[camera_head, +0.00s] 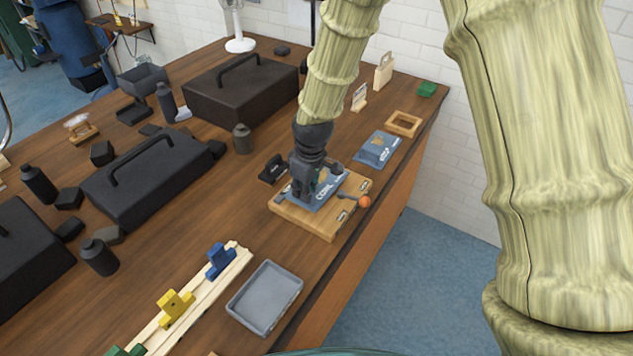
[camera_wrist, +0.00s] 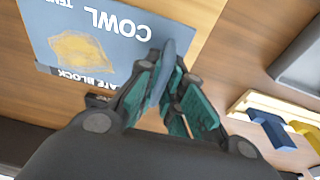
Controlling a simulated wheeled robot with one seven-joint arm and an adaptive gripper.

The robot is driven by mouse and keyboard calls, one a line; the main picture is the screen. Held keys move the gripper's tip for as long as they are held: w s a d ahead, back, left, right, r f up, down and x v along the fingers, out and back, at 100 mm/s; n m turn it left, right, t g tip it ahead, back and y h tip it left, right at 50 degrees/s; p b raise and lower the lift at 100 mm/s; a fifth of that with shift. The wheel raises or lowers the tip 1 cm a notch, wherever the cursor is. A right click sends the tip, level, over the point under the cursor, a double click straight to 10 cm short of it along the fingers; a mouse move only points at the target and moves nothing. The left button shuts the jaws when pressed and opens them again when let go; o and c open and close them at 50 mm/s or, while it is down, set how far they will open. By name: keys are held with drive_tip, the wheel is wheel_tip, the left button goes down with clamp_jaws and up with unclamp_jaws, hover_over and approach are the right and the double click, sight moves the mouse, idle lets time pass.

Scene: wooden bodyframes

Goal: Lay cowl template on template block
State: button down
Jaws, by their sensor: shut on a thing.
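The cowl template (camera_wrist: 140,38) is a flat blue sheet lettered "COWL", with a tan patch, seen upside down in the wrist view. In the head view the blue sheet (camera_head: 325,190) lies on or just over the pale wooden template block (camera_head: 306,221); I cannot tell whether they touch all over. Part of the lettering "ATE BLOCK" shows along its edge. My gripper (camera_head: 303,197) points down over the sheet and hides part of it. In the wrist view my gripper (camera_wrist: 170,95) is shut on an upright grey-blue piece, seemingly the template's grip.
An orange ball (camera_head: 365,201) sits at the block's right edge. Another blue panel with a tan patch (camera_head: 378,149) and a wooden frame (camera_head: 403,123) lie behind. A grey tray (camera_head: 265,297) and a rack with coloured pieces (camera_head: 175,304) are in front. Black cases (camera_head: 145,175) stand left.

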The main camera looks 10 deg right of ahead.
drive_tip(key=shift+f, duration=0.6)
idle(1.2)
drive_tip(key=c, duration=1.5)
unclamp_jaws()
drive_tip(key=r, duration=0.4)
drive_tip(key=s+r, duration=0.1)
drive_tip(key=r, duration=0.3)
drive_tip(key=d+r, duration=0.1)
drive_tip(key=r, duration=0.3)
drive_tip(key=shift+s+d, duration=0.1)
drive_tip(key=shift+s, duration=0.1)
